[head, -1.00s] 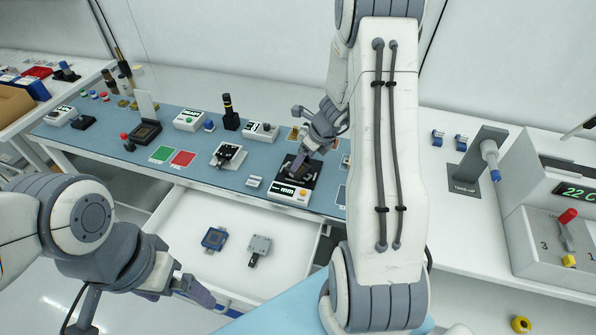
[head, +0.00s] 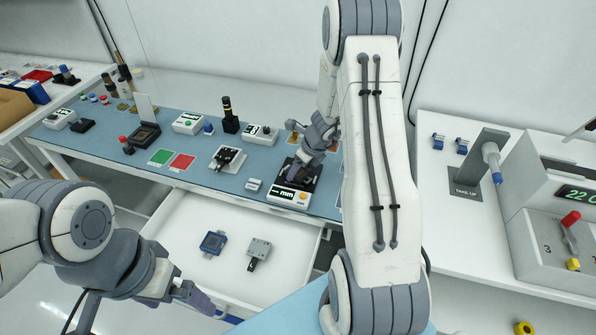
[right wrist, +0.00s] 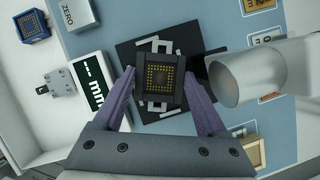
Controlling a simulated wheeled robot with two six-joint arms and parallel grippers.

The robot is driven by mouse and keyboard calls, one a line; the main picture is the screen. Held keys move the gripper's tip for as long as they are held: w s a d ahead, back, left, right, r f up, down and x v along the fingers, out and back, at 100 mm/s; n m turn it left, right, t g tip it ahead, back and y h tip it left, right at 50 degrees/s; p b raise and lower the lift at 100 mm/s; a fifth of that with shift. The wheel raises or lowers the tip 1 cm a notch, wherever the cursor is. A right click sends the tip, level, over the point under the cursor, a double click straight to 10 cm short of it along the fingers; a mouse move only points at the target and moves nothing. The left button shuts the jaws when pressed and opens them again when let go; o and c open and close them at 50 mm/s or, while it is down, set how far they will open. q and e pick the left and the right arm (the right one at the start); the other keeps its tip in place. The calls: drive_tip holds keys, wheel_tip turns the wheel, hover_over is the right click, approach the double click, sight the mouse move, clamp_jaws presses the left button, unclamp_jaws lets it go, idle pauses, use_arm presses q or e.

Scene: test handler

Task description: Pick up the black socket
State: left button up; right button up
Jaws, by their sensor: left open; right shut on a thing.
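The black socket (right wrist: 161,88), with a gold-dotted square centre, sits between the two purple fingers of my right gripper (right wrist: 160,68) in the right wrist view. The fingers are shut on its sides. Below it is a black plate with pale markings (right wrist: 144,52); I cannot tell whether the socket is clear of it. In the head view my right gripper (head: 300,162) is over the mm gauge (head: 287,197), and it mostly hides the socket. My left gripper (head: 203,300) is open and empty in front of the drawer.
The open white drawer (head: 180,222) holds a blue socket (head: 212,242) and a grey part (head: 258,251). A grey cylinder (right wrist: 247,77) stands close right of the socket.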

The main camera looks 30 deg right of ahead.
sight(299, 172)
wheel_tip(299, 172, up, 5)
drive_tip(key=shift+f+p, duration=0.15)
drive_tip(key=shift+p, duration=1)
drive_tip(key=s+d+r, duration=0.6)
drive_tip(key=s+d, duration=0.2)
drive_tip(key=shift+d+r, duration=0.15)
drive_tip(key=shift+r, duration=0.05)
